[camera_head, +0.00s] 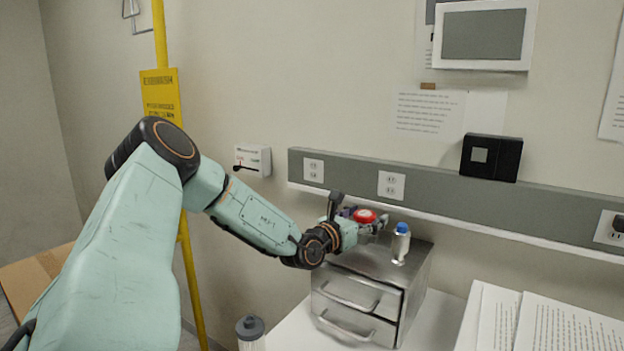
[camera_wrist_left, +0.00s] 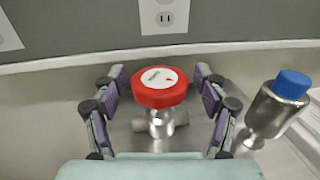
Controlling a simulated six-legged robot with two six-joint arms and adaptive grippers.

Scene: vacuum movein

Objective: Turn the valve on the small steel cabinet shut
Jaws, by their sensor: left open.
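The small steel cabinet (camera_head: 370,290) has two drawers with bar handles and stands on a white surface by the wall. The valve on its top has a red knob (camera_head: 364,216) with a white disc on a metal body; in the left wrist view the red knob (camera_wrist_left: 160,87) is in the middle. My left gripper (camera_head: 372,226) is at the valve. In the left wrist view its open fingers (camera_wrist_left: 160,92) stand on both sides of the knob, with a gap on each side. My right gripper is not in view.
A steel bottle with a blue cap (camera_head: 401,242) stands on the cabinet, close to the right of the valve; it also shows in the left wrist view (camera_wrist_left: 275,108). A grey-lidded container (camera_head: 250,331) stands front left. Papers (camera_head: 540,325) lie to the right. A wall rail (camera_head: 450,197) runs behind.

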